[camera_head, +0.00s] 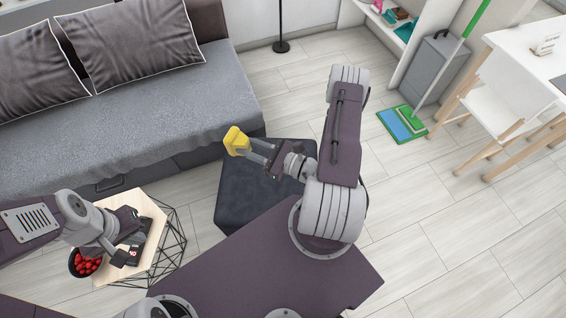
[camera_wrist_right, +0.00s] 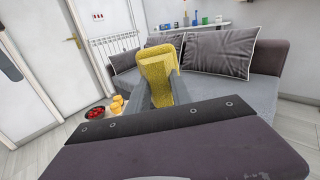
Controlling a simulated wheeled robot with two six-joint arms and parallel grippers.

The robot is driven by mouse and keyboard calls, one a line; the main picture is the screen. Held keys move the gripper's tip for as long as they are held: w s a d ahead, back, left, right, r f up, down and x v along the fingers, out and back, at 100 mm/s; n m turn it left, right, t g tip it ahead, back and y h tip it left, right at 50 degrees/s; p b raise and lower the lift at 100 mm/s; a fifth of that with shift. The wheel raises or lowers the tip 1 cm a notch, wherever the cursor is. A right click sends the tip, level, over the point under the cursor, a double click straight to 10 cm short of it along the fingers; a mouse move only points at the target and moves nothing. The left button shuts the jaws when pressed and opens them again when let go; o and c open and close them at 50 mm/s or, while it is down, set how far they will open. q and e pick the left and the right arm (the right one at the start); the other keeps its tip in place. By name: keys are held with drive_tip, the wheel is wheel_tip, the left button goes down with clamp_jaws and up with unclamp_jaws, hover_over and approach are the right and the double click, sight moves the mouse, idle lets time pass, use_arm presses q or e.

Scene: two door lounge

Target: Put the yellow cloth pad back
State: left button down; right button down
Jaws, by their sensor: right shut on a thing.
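The yellow cloth pad (camera_head: 236,141) is held at the tips of my right gripper (camera_head: 252,150). It is in the air, above the gap between the grey sofa and the dark ottoman in the head view. In the right wrist view the pad (camera_wrist_right: 158,62) stands up between the two grey fingers (camera_wrist_right: 160,95), folded or bent at its top. My left gripper (camera_head: 128,240) hangs over the small side table at the lower left; its finger opening is not clear.
The side table (camera_head: 150,205) has a wire base, with a bowl of red fruit (camera_head: 86,263) at its edge. The sofa (camera_head: 150,110) and ottoman (camera_head: 238,200) lie close by. A green mop (camera_head: 410,125), grey bin (camera_head: 434,68) and white table (camera_head: 530,50) stand right. Floor between is clear.

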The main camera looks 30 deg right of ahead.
drive_tip(key=s+a+f+n+g+y+b, duration=0.3)
drive_tip(key=s+a+f+n+g+b, duration=0.5)
drive_tip(key=s+a+f+n+g, duration=0.55)
drive_tip(key=s+d+f+n+g+h+b, duration=0.45)
drive_tip(key=d+f+n+g+h, duration=0.2)
drive_tip(key=d+f, duration=0.3)
drive_tip(key=shift+w+d+f+n+t+h+b, duration=0.9)
drive_tip(key=shift+w+d+f+b, duration=1.25)
drive_tip(key=shift+w+f, duration=1.8)
drive_tip(key=shift+w+d+f+n+t+h+b, duration=0.9)
drive_tip(key=shift+w+d+f+b, duration=1.3)
drive_tip(key=shift+w, duration=3.1)
drive_tip(key=shift+w+d+f+n+t+h+b, duration=0.5)
drive_tip(key=shift+w+d+f+n+h+b, duration=0.75)
drive_tip(key=shift+w+d+f, duration=2.2)
drive_tip(key=shift+w+a+f, duration=0.1)
drive_tip(key=shift+w+a, duration=0.25)
drive_tip(key=shift+w, duration=0.25)
drive_tip(key=shift+w+a+f, duration=0.1)
drive_tip(key=shift+w+a, duration=0.25)
drive_tip(key=shift+w, duration=0.2)
